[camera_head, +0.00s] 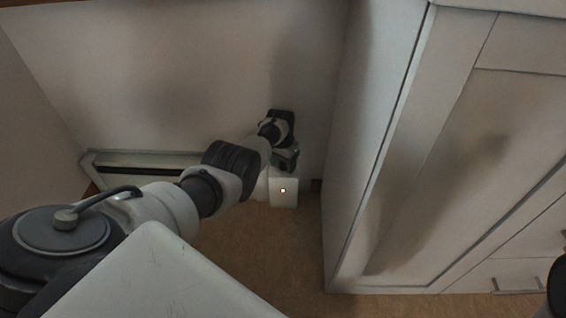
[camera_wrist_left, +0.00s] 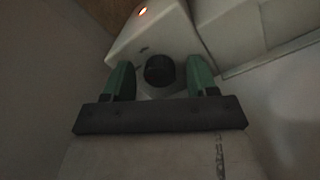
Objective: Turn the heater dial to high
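The heater (camera_head: 150,157) is a long, low white unit along the foot of the back wall. Its white end box (camera_head: 284,196) has a small bright spot on top. In the left wrist view, the round black dial (camera_wrist_left: 159,70) sits on the white end box (camera_wrist_left: 125,47), near an orange-lit spot. My left gripper (camera_head: 286,160) reaches down at the box. In the left wrist view its green fingers (camera_wrist_left: 159,77) stand open, one on each side of the dial, with a gap on both sides. The dial's setting cannot be read. My right gripper is not in view.
A large white cabinet (camera_head: 455,150) with drawer handles stands to the right of the heater. Brown floor (camera_head: 265,245) lies between them. The back wall (camera_head: 200,80) rises behind the heater, and a side wall (camera_head: 35,130) is at the left.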

